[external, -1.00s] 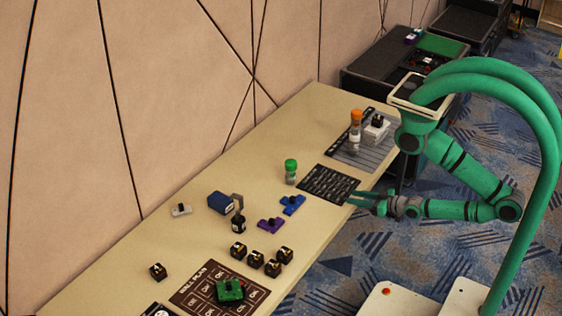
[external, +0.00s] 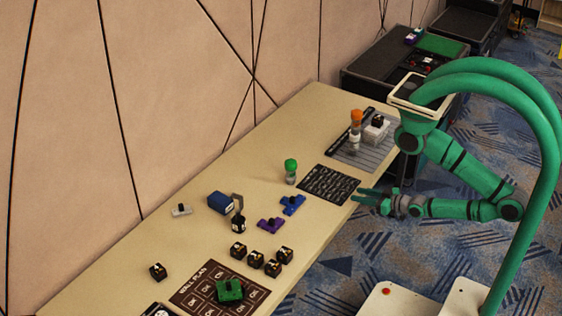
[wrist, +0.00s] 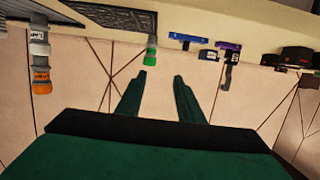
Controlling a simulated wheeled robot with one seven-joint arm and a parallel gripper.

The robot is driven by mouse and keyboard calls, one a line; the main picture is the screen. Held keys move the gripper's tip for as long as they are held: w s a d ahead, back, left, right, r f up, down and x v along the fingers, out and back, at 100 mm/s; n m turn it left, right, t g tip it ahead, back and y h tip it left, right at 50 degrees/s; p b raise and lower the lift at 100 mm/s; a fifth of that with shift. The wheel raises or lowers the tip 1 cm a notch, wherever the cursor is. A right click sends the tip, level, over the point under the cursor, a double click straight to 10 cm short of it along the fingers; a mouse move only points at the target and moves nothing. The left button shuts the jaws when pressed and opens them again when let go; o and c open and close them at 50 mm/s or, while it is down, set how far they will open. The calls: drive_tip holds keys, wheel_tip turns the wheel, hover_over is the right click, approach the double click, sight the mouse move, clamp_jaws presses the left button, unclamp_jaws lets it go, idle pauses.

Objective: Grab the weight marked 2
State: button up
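Several small black cubes with knobs and pale marks stand on the table (external: 330,110). A cluster of them (external: 256,258) is near the front edge above the wall plan board, and one cube (external: 158,271) stands apart to the left. Another dark block (external: 377,120) sits on a white block at the far end. The marks are too small to read, so I cannot tell which is marked 2. My gripper (external: 357,195) is open and empty at the table's front edge, right of the cubes. Its spread fingers (wrist: 160,77) show in the wrist view with nothing between them.
A green-capped jar (external: 291,171), a blue box (external: 220,203), a dark bottle (external: 238,221), blue (external: 292,205) and purple (external: 270,224) pieces stand mid-table. A black mat (external: 328,184) and an orange-capped jar (external: 355,130) are farther back. A green piece (external: 229,290) sits on the wall plan board (external: 193,298).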

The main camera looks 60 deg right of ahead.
idle(0.4)
drive_tip(key=o, duration=0.7)
